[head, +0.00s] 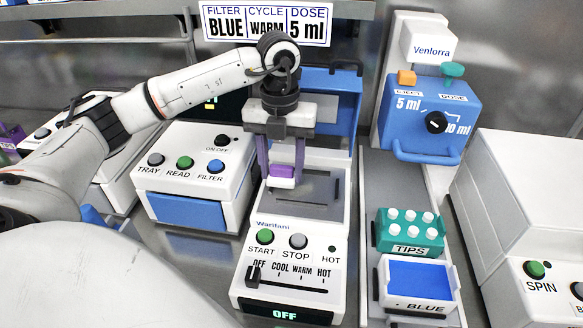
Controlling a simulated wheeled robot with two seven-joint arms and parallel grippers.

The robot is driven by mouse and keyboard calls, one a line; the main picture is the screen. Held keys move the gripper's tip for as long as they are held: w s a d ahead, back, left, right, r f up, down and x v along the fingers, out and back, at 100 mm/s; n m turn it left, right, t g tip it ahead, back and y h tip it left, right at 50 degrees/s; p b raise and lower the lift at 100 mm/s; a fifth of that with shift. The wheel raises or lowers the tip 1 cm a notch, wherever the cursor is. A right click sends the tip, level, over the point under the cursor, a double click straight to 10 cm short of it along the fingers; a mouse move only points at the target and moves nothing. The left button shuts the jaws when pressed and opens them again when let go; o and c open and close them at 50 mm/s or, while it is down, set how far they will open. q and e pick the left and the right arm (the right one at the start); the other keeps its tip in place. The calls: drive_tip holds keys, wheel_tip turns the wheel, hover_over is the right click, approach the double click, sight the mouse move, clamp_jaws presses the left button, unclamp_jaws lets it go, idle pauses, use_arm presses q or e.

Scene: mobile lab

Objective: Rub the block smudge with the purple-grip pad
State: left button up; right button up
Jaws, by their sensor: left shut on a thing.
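My left gripper (283,168) comes in from the left and points down over the Waritani heater. It is shut on the purple-grip pad (284,173), whose white underside shows just below the purple grip. The pad is over the left part of the grey block (322,203) on top of the heater; I cannot tell whether it touches. The block has dark, slot-like marks beside and below the pad. I cannot make out a distinct smudge, and the pad and gripper hide part of the surface. My right gripper is not in view.
The heater's raised blue lid (338,92) stands behind the block. Its front panel (292,262) has buttons, a slider at OFF and an OFF display. A reader (195,175) stands left. A blue dispenser (430,115), green tips rack (405,240) and blue tray (418,282) stand right.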

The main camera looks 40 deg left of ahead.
use_arm(q)
drive_tip(key=shift+f, duration=0.2)
drive_tip(key=shift+w+d+r+p, duration=0.15)
drive_tip(key=shift+w+d+p, duration=0.2)
drive_tip(key=shift+d, duration=0.3)
drive_tip(key=shift+w+d+p, duration=0.2)
drive_tip(key=shift+w+d, duration=0.3)
drive_tip(key=shift+d, duration=0.35)
drive_tip(key=shift+w+d+p, duration=0.2)
drive_tip(key=shift+w+d, duration=0.25)
drive_tip(key=shift+d, duration=0.35)
drive_tip(key=shift+w+d, duration=0.4)
drive_tip(key=shift+d, duration=0.3)
drive_tip(key=shift+w+r+p, duration=0.15)
drive_tip(key=shift+r+p, duration=0.85)
drive_tip(key=shift+r, duration=1.95)
